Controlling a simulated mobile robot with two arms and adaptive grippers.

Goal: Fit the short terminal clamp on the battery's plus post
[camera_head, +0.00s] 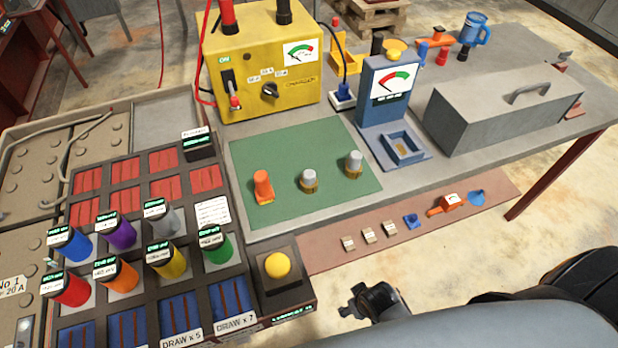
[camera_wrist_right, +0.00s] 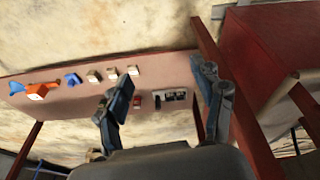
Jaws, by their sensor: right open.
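A green mat (camera_head: 300,172) lies on the grey bench. On it stand an orange upright piece (camera_head: 263,186) and two grey-topped posts with brass-coloured bases, one in the middle (camera_head: 309,180) and one at the right (camera_head: 354,164). I cannot tell which piece is the short terminal clamp or the plus post. My right gripper (camera_head: 368,302) is in front of the bench, low and apart from the mat. In the right wrist view the right gripper (camera_wrist_right: 164,72) is open, with nothing between its fingers. My left gripper is not in view.
A low reddish shelf (camera_head: 330,258) holds several small pale blocks (camera_head: 368,235), a blue piece (camera_head: 411,221) and an orange gauge tool (camera_head: 447,204). A yellow charger (camera_head: 262,70), a blue meter stand (camera_head: 390,95) and a grey toolbox (camera_head: 500,110) stand on the bench. A panel of coloured cylinders is left.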

